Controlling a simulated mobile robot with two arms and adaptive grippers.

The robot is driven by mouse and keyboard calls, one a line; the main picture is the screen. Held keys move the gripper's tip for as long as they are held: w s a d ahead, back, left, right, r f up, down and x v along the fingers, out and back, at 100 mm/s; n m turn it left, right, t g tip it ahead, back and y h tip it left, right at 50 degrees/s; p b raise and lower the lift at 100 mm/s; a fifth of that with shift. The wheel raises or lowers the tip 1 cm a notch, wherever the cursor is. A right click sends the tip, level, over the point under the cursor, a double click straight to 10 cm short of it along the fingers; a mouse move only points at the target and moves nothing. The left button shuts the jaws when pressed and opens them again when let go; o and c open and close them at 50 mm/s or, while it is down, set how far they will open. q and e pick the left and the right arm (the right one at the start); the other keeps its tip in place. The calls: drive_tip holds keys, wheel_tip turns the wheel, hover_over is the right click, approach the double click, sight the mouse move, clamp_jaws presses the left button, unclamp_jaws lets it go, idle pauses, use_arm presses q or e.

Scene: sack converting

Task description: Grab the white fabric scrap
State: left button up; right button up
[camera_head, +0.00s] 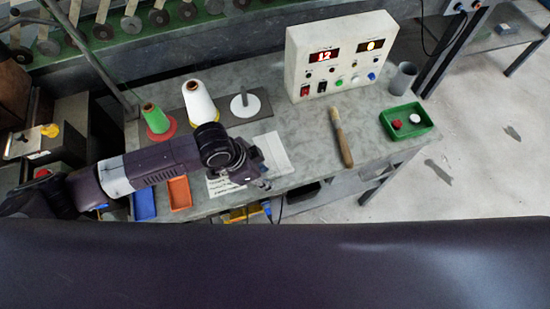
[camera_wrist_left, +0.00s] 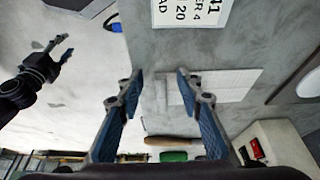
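A flat white piece with faint lines, which looks like the white fabric scrap (camera_head: 274,152), lies on the grey bench. My left gripper (camera_head: 264,182) is over the bench at its near edge and hides part of it. In the left wrist view the white piece (camera_wrist_left: 225,87) lies beyond and to the right of the fingertips. The left gripper (camera_wrist_left: 159,74) has its fingers wide apart, with nothing held between them. My right gripper (camera_wrist_left: 65,45) shows at the left of the wrist view, fingers apart and empty, away from the scrap. It is not in the head view.
A printed label (camera_wrist_left: 192,12) lies beside the scrap. Orange (camera_head: 180,193) and blue (camera_head: 144,204) bins sit at the front edge.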

use_arm(q)
drive_tip(key=shift+c, duration=0.3)
clamp_jaws()
